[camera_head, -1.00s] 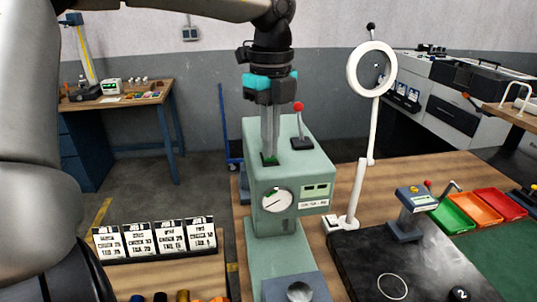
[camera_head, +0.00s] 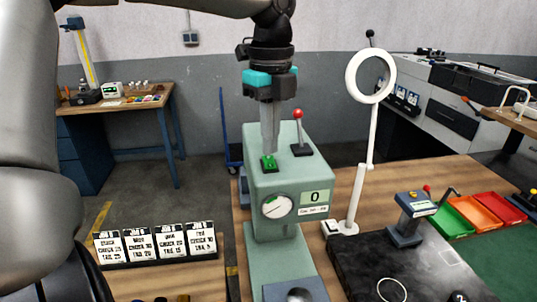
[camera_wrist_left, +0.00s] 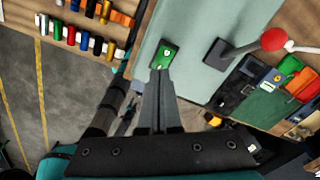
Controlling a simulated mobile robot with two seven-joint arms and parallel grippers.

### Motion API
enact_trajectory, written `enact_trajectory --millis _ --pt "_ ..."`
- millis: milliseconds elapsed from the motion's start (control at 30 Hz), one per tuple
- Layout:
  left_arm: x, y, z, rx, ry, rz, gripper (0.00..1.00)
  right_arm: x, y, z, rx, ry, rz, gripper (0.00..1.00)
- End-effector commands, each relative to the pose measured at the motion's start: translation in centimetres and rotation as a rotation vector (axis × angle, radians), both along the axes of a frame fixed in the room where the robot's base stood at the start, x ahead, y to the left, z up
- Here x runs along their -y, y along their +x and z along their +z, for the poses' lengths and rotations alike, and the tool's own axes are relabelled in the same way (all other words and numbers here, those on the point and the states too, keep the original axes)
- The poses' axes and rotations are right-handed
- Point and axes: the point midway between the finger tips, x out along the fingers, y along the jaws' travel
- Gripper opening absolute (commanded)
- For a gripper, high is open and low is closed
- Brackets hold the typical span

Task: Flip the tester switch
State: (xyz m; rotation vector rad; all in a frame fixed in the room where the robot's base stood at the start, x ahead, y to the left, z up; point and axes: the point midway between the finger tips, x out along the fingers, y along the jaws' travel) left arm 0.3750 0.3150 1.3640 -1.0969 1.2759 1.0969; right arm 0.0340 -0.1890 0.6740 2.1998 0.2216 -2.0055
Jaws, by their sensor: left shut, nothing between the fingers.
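The tester (camera_head: 290,180) is a pale green machine with a round dial (camera_head: 277,206) and a small display (camera_head: 315,198) reading 0. Its green rocker switch (camera_head: 269,163) sits on top, on a dark base; it also shows in the left wrist view (camera_wrist_left: 166,54). My left gripper (camera_head: 270,152) is shut and empty, pointing down with its fingertips just above the switch. In the left wrist view, the fingertips (camera_wrist_left: 158,73) lie close to the switch's near edge; I cannot tell whether they touch. My right gripper is not in view.
A lever with a red knob (camera_head: 298,114) stands on the tester's top, right of the switch. A white ring magnifier (camera_head: 371,76) rises to the right. Job cards (camera_head: 155,243) stand left, and coloured bins (camera_head: 480,212) sit at right.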

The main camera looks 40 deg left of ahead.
Motion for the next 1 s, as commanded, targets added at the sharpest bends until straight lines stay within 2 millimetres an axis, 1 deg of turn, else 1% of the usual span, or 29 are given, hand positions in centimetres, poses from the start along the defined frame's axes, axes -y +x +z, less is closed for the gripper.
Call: enact_trajectory --millis 33,500,600,1000 --pt "0.0 0.0 0.7 0.0 0.001 0.001 0.0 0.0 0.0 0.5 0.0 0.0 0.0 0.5" --pt "0.0 0.0 4.4 0.001 0.0 0.001 0.0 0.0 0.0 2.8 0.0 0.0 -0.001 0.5" --pt "0.0 0.0 4.6 0.0 -0.001 0.001 0.0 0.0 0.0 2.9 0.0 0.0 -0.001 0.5" --pt "0.0 0.0 4.4 0.0 -0.001 0.0 0.0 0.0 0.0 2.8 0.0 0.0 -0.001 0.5"
